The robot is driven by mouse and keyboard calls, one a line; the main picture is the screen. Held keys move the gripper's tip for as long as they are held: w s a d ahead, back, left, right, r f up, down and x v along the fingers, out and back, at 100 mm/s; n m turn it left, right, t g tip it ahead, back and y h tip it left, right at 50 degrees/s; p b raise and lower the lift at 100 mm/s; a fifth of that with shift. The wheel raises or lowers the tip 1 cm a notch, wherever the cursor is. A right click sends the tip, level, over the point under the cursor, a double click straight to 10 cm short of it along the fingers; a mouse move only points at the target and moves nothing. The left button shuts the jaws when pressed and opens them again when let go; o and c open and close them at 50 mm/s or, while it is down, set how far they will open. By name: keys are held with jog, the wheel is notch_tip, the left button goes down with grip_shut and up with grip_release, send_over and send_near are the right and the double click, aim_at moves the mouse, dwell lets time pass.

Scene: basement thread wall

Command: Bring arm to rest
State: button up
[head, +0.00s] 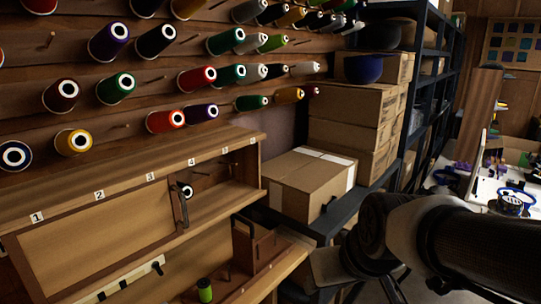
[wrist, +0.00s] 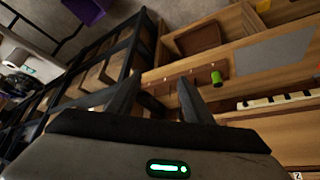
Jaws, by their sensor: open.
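My arm (head: 440,235) reaches in from the lower right of the head view, in front of the dark metal shelving. Its dark end points down and left, and its fingertips are not clear there. In the wrist view my gripper (wrist: 157,92) has its two dark fingers apart, with nothing held between them. A small green spool (head: 204,290) stands on the lower wooden ledge, and it also shows in the wrist view (wrist: 216,77), beyond and right of the fingers, apart from them.
A numbered wooden cabinet (head: 110,225) stands at left, below a wall of thread cones (head: 195,78). A cardboard box (head: 308,183) sits beside it on the metal shelving (head: 345,210). A white table (head: 500,190) with purple things stands at far right.

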jog(key=s+d+r+m+h, duration=0.1)
jog(key=s+d+r+m, duration=0.15)
jog(key=s+r, duration=0.4)
notch_tip(320, 180, up, 14)
jog(key=s+p, duration=0.1)
jog(key=p, duration=1.5)
jog(key=shift+s+d+r, duration=0.15)
jog(key=shift+s+d, duration=0.2)
jog(key=c, duration=0.4)
jog(key=shift+s, duration=0.1)
